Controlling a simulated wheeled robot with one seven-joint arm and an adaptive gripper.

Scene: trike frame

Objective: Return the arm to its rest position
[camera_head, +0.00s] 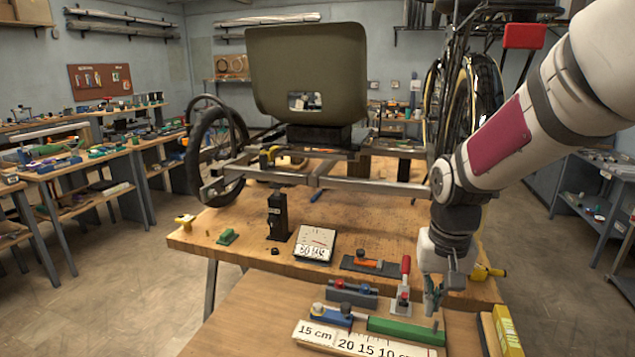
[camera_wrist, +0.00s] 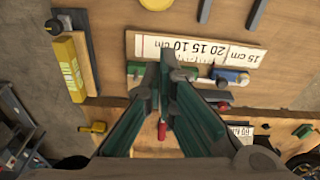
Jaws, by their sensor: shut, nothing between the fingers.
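My gripper (camera_head: 432,310) points down over the front right of the wooden bench. It is shut and empty. My arm comes in from the upper right. In the wrist view my gripper's fingers (camera_wrist: 166,62) meet over the edge of the white measuring strip (camera_wrist: 190,48). A green block (camera_head: 403,331) lies beneath or just beside the fingertips in the head view; I cannot tell whether they touch. A red-handled clamp (camera_head: 404,290) stands close to the left of the fingers.
The trike frame (camera_head: 335,183) with its dark seat (camera_head: 308,72) stands on the bench behind. The air above the bench's front left is clear.

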